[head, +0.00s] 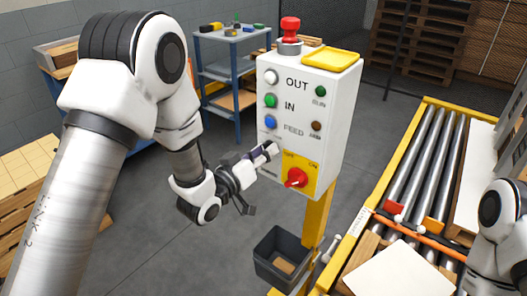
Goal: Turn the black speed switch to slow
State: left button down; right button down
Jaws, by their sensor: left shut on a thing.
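The white control box (305,120) stands on a yellow post. My left gripper (267,152) reaches its front face from the left, at the lower left below the blue FEED button (270,122). Its fingers are shut, with their tips at the panel where the black speed switch sits. The fingers cover the switch, so its pointer and setting cannot be read. My right arm shows at the right edge, but its gripper is out of view.
A red knob (297,178) on a yellow plate is close right of my left gripper. A red mushroom button (289,30) and a yellow pad (331,58) are on top. A dark bin (283,258) stands below. A roller conveyor (420,160) is at right.

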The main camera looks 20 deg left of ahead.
pick_arm(q)
jog(key=shift+w+r+n, duration=0.1)
jog(key=shift+r+n, duration=0.1)
jog(key=shift+n, duration=0.4)
jog(key=c, duration=1.1)
grip_release()
jog(key=shift+a, duration=0.1)
jog(key=shift+f, duration=0.1)
jog(key=v, duration=0.7)
jog(key=shift+s, duration=0.25)
